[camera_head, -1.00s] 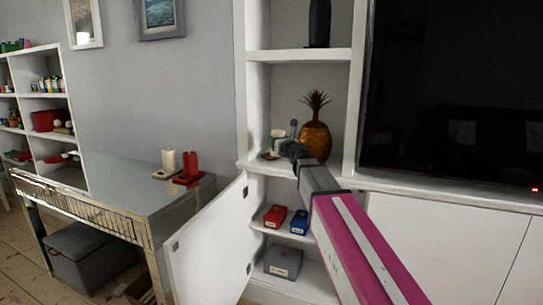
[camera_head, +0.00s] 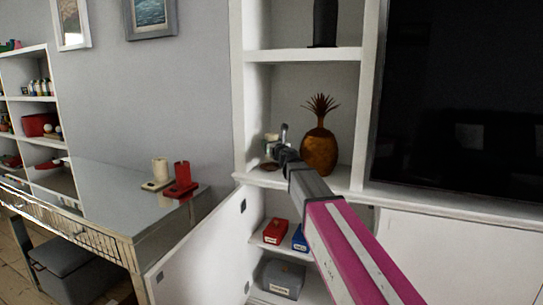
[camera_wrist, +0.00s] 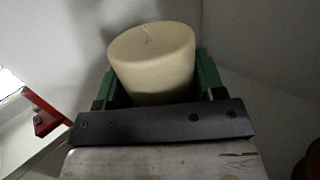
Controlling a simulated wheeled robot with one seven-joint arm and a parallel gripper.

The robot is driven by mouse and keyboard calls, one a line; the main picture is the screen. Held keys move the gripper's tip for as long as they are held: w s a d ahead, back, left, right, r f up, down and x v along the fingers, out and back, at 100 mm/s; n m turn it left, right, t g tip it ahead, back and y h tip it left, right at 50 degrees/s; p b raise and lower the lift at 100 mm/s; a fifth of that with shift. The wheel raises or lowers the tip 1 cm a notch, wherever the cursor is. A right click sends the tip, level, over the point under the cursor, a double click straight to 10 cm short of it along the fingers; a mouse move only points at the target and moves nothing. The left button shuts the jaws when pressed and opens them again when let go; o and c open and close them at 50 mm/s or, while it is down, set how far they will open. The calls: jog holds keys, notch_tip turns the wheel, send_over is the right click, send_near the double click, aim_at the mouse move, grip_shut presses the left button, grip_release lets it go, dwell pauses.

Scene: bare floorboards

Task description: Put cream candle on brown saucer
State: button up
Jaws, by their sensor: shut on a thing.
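A thick cream candle (camera_wrist: 152,62) with a short wick is between the green fingers of my gripper (camera_wrist: 153,88) in the wrist view. The fingers are shut on its sides and it stands roughly upright. In the head view my gripper (camera_head: 275,148) is at the left part of the shelf niche, with the pale candle (camera_head: 271,137) small at its end. A small brownish dish, seemingly the brown saucer (camera_head: 269,167), lies on the shelf just below the gripper. The arm partly covers it, and I cannot tell whether the candle touches it.
A brown pineapple ornament (camera_head: 320,150) stands close right of my gripper. The niche's side wall is close on the left. An open cabinet door (camera_head: 205,245) juts out below.

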jog(key=shift+f, duration=2.3)
jog(key=shift+f, duration=0.1)
jog(key=o, duration=1.2)
jog(key=shift+s+d, duration=0.1)
jog(key=shift+s, duration=0.15)
jog(key=v, duration=1.1)
jog(key=shift+s+d, duration=0.1)
jog(key=shift+s, duration=0.15)
